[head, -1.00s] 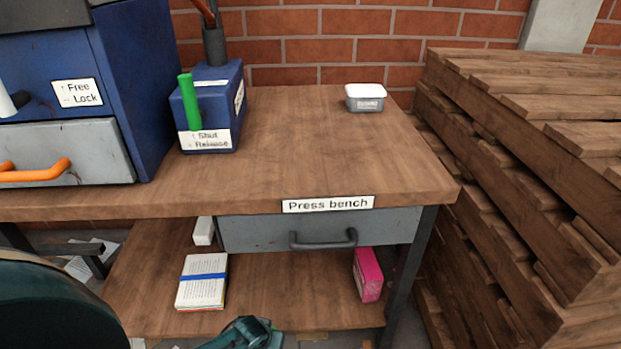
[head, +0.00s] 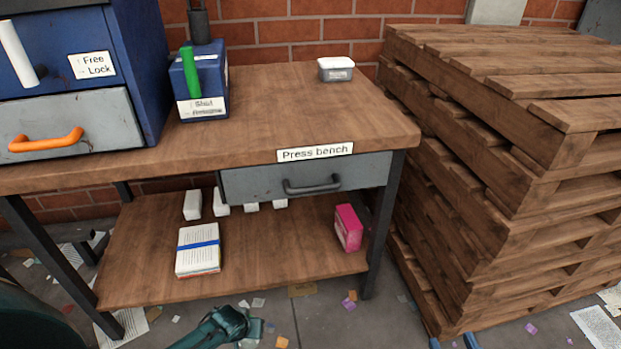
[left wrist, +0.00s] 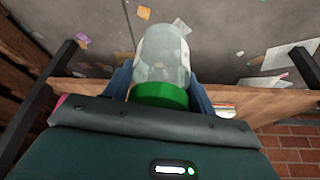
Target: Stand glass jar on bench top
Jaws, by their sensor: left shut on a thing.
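The glass jar (left wrist: 162,55) is clear, with a green lid (left wrist: 159,96), and shows in the left wrist view. My left gripper (left wrist: 160,84) is shut on it, one blue finger on each side near the lid. I cannot make out the jar or the left fingers in the head view. The wooden bench top (head: 285,108), labelled "Press bench", spans the middle of the head view. Blue fingertips of my right gripper (head: 453,343) peek in at the bottom edge, apart, with only floor visible between them.
A grey tub (head: 336,69) stands at the back right of the top. A blue box with a green handle (head: 200,95) stands left. Between them the top is clear. The shelf below holds a banded card stack (head: 198,255) and a pink box (head: 348,228). Pallets (head: 480,130) stand right.

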